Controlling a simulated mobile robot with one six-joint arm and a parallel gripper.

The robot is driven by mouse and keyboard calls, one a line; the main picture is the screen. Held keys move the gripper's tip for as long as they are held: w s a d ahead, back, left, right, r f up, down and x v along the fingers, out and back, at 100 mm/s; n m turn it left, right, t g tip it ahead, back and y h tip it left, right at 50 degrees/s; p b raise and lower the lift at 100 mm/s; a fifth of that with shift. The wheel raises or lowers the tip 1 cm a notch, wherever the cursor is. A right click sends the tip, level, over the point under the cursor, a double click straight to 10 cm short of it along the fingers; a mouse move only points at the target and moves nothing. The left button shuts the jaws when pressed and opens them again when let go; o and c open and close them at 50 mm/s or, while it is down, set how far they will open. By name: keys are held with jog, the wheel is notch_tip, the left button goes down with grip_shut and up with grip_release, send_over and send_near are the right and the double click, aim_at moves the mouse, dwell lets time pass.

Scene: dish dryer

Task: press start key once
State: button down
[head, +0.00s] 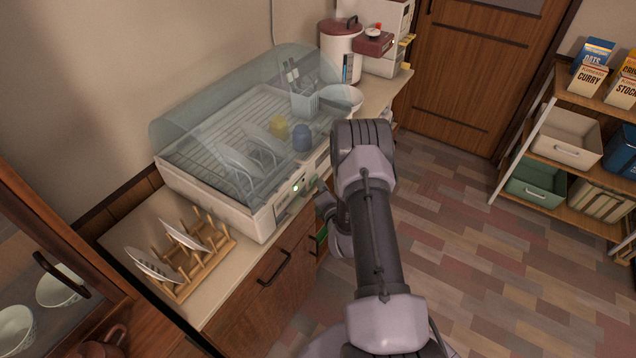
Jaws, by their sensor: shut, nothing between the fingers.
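The dish dryer (262,214) stands on the counter under a clear domed lid, which looks closed. Its front control panel (283,203) faces my arm and carries small dark and light marks. I cannot tell which of them is the start key; it is too small or hidden. My gripper (321,193) is shut and empty, close to the panel's right part. My wrist partly hides it, and I cannot tell whether the fingertips touch the panel.
A wooden rack (190,262) with plates stands left of the dryer. A white bowl (342,98) and a red-lidded white pot (341,50) are behind it. Drawers and a handle (274,268) lie below. The floor (480,230) on the right is clear.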

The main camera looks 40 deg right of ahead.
jog(key=shift+w+a, duration=0.1)
jog(key=shift+w, duration=0.05)
dwell(0.5)
jog(key=shift+s+d, duration=0.25)
jog(key=shift+s, duration=0.35)
jog(key=shift+s+d, duration=0.25)
jog(key=shift+s, duration=0.3)
jog(key=s, duration=0.1)
jog(key=s+d, duration=0.1)
jog(key=s, duration=0.1)
jog(key=s+d, duration=0.1)
jog(key=shift+s+b, duration=0.35)
